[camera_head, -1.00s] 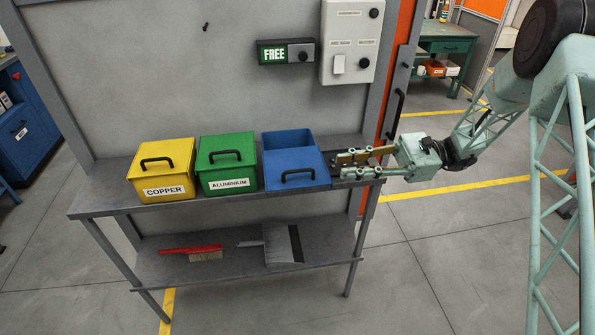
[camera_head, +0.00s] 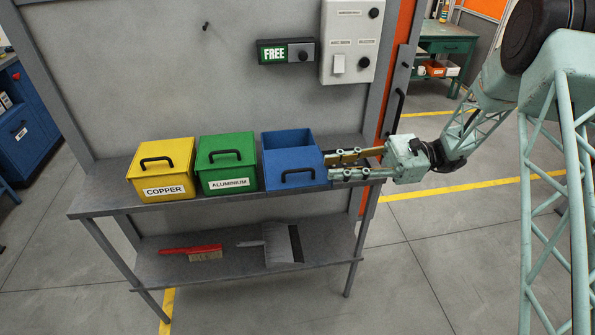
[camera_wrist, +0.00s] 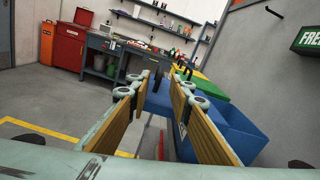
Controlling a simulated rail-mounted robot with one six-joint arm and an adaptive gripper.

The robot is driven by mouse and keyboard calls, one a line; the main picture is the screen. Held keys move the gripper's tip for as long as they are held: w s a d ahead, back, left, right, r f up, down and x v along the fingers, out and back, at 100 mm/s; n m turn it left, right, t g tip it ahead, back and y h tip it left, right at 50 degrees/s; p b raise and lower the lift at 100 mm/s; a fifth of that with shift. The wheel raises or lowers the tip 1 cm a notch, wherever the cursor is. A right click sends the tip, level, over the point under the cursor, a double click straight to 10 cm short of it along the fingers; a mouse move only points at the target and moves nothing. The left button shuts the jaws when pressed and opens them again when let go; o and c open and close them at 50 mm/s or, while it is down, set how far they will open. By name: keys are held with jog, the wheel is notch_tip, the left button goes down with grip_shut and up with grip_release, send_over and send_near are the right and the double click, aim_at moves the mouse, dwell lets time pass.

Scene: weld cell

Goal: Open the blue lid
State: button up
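The blue bin (camera_head: 287,137) stands at the right end of the row on the bench, its inside exposed. Its blue lid (camera_head: 285,168) is folded down over the front, with the black handle (camera_head: 298,175) facing outward, and no label shows. My gripper (camera_head: 331,166) is just right of the lid, fingers apart and pointing left. In the wrist view, my gripper (camera_wrist: 160,86) is open, with blue surface visible beyond and between the fingers. The bin (camera_wrist: 240,135) also shows there, right of the fingers. I cannot tell whether a finger touches the lid.
A green ALUMINIUM bin (camera_head: 226,175) and a yellow COPPER bin (camera_head: 162,180) stand closed to the left. A red brush (camera_head: 192,252) and a grey dustpan (camera_head: 279,243) lie on the lower shelf. A control box (camera_head: 347,45) and FREE sign (camera_head: 273,54) hang above.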

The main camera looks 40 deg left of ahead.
aim_at(289, 171)
jog(key=b+x, duration=0.1)
jog(key=x, duration=0.9)
jog(key=shift+s+a, duration=0.15)
jog(key=shift+a, duration=0.05)
jog(key=shift+c, duration=0.5)
jog(key=shift+f, duration=0.1)
grip_shut()
